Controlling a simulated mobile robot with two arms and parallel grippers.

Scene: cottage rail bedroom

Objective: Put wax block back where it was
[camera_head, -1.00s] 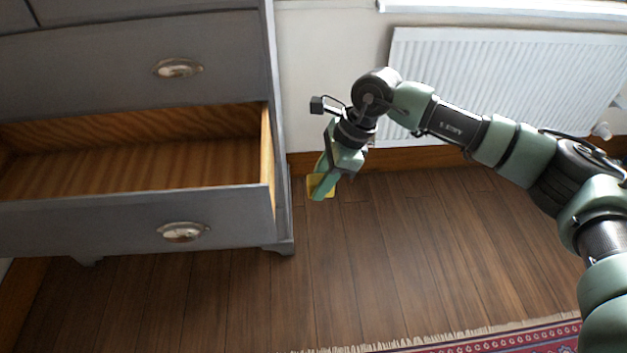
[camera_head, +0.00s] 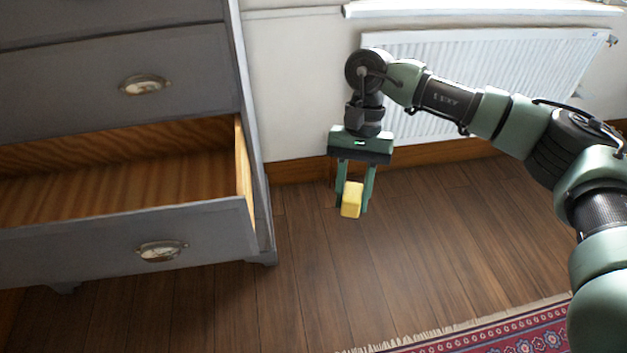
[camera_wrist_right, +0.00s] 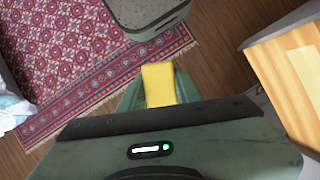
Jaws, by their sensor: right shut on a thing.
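The wax block (camera_head: 351,200) is a small yellow block held between the fingers of my right gripper (camera_head: 355,192). The gripper points down and is shut on it, above the wooden floor and to the right of the chest of drawers. The right wrist view also shows the yellow block (camera_wrist_right: 159,84) between the fingers. The grey chest's bottom drawer (camera_head: 120,240) is pulled open, and the part of its wooden inside that shows is empty. My left gripper is not in view.
A white radiator (camera_head: 480,85) hangs on the wall behind my right arm. A patterned red rug (camera_head: 510,335) lies at the bottom right and also shows in the right wrist view (camera_wrist_right: 70,50). The floor between the chest and rug is clear.

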